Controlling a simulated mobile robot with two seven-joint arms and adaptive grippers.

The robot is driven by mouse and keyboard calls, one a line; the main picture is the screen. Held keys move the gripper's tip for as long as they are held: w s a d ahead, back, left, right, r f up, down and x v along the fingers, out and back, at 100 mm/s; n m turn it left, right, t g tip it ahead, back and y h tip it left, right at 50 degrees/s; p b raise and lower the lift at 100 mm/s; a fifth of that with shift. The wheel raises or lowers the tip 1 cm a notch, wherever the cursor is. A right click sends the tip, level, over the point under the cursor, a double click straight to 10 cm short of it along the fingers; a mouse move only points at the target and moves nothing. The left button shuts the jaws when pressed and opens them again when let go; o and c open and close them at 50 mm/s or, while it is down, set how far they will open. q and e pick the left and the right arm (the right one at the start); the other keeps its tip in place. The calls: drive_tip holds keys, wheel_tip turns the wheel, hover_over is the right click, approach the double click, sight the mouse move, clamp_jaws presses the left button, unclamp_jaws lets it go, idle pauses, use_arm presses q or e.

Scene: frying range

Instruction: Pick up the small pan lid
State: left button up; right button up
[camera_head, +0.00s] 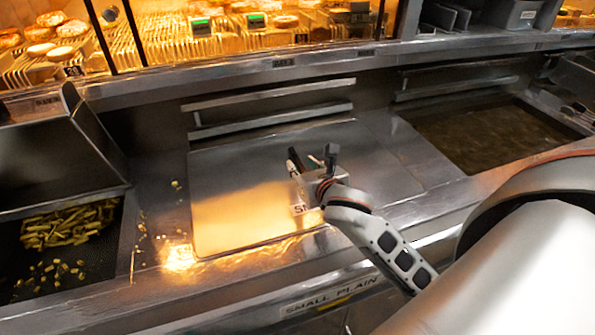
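The small pan lid (250,215) is a flat, shiny metal plate lying over the middle pan of the range. A label starting with "S" shows near its front edge, partly covered by my gripper. My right gripper (312,158) is over the right part of the lid, its arm coming in from the lower right. Its two dark fingers stand apart, so it looks open. A small pale piece shows between them; I cannot tell what it is or whether the fingers touch the lid. My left gripper is not in view.
A pan of dark oil (480,135) lies open at the right. At the left, a chip tray (105,265) holds chips, with scraps beside it. A lit cabinet (170,45) of food stands behind. Metal rails (270,95) run behind the lid. The front ledge reads "SMALL PLAIN".

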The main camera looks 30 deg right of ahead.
sight(298, 161)
drive_tip(key=x, duration=0.3)
drive_tip(key=shift+w+d+f, duration=0.15)
drive_tip(key=shift+w, duration=0.1)
clamp_jaws()
drive_tip(key=shift+r, duration=0.2)
